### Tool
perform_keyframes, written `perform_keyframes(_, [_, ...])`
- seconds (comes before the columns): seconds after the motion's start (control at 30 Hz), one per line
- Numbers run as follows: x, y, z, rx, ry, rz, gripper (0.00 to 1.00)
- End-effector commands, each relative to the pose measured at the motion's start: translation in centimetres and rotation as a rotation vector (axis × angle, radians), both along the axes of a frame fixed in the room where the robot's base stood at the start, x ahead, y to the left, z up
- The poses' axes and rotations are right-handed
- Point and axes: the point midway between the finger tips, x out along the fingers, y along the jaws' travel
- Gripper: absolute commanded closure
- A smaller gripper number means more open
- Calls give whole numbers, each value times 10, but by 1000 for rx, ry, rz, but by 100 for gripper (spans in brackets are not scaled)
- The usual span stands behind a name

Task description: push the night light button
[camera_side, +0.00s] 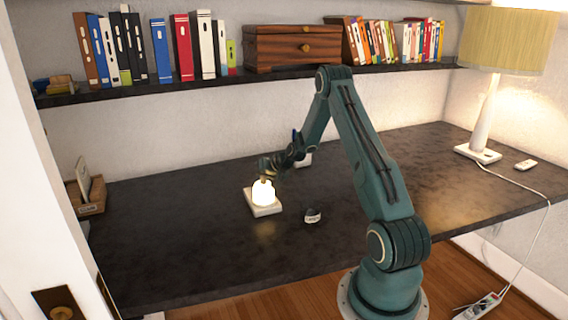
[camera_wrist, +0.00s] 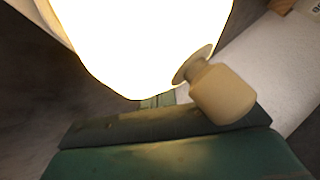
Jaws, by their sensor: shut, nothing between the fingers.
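The night light (camera_side: 263,194) glows brightly on a white square base (camera_side: 264,210) on the dark desk. My gripper (camera_side: 264,178) points down at the top of the glowing dome, touching it or very close. It is shut and empty. In the wrist view the glowing dome (camera_wrist: 150,40) is overexposed and fills the upper middle. A beige knob-like piece (camera_wrist: 223,94) stands against its lower right edge; I cannot tell whether it belongs to the light. The button cannot be made out clearly.
A small dark and white object (camera_side: 312,215) lies right of the light. A white item (camera_side: 303,160) is partly hidden behind my arm. A wooden tray (camera_side: 91,195) stands at the left, a lamp (camera_side: 484,120) at the right. A bookshelf (camera_side: 270,76) hangs above. The desk's front is clear.

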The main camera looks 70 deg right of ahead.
Motion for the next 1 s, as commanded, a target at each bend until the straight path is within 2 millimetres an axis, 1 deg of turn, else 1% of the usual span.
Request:
perform_keyframes(0.27, [0,0,10,-1,-1,-1,100])
perform_keyframes(0.8, [0,-1,49,-2,-2,0,100])
perform_keyframes(1.0, [0,0,59,-2,-2,0,100])
